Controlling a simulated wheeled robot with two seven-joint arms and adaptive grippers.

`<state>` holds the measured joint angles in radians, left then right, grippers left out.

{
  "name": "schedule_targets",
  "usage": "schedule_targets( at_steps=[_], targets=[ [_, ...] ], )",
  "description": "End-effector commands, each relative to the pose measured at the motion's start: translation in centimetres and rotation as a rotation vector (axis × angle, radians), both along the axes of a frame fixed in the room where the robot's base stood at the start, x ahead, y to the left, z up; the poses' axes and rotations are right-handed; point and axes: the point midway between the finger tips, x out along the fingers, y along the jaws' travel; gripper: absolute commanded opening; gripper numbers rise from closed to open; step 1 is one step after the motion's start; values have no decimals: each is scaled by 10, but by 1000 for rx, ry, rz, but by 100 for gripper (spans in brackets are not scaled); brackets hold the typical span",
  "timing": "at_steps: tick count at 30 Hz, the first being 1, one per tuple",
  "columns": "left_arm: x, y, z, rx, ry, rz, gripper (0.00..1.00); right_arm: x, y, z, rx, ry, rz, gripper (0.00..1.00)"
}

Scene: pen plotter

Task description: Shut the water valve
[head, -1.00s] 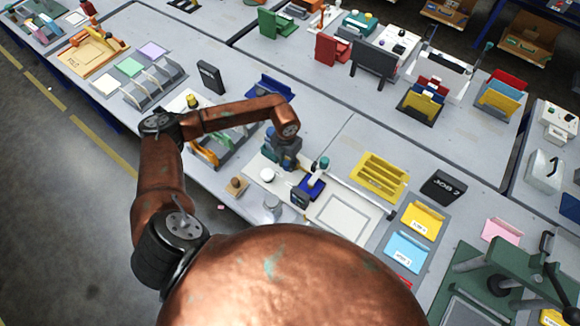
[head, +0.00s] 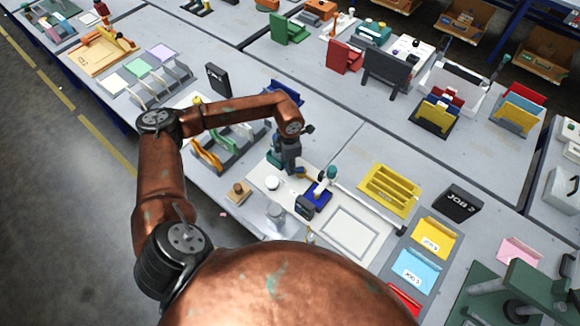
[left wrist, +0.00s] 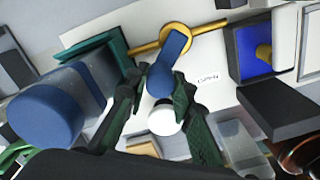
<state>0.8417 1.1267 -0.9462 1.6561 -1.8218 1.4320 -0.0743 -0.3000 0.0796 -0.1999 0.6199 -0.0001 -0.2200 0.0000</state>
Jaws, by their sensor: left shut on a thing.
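The water valve's blue lever (left wrist: 171,52) shows in the left wrist view. It runs down from a yellow ring-like pipe fitting (left wrist: 188,32) over a white board. My left gripper (left wrist: 160,83) is shut on the lower end of the lever, with one dark green finger on each side. In the head view my left gripper (head: 291,166) points down at the plotter board (head: 262,169). There the lever is hidden by the gripper and too small to make out.
A white round knob (left wrist: 164,119) shows between the fingers. A large blue cylinder (left wrist: 45,115) and a teal block (left wrist: 92,50) are close on the left. A blue-lined tray (left wrist: 262,52) is to the right. A yellow rack (head: 390,190) stands farther right.

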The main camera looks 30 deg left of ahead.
Motion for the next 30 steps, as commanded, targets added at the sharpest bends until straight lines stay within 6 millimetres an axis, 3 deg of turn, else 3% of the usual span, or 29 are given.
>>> schedule_targets(
  at_steps=[14,15,22,30],
  targets=[
    [1,1,0,1,-1,-11,0,0,0,-1,0,0,0,53],
    [1,1,0,1,-1,-11,25,0,0,-1,0,0,0,53],
    [1,1,0,1,-1,-10,40,0,0,-1,0,1,0,53],
    [1,1,0,1,-1,-10,40,-1,-2,-1,-2,1,1,53]
  ],
)
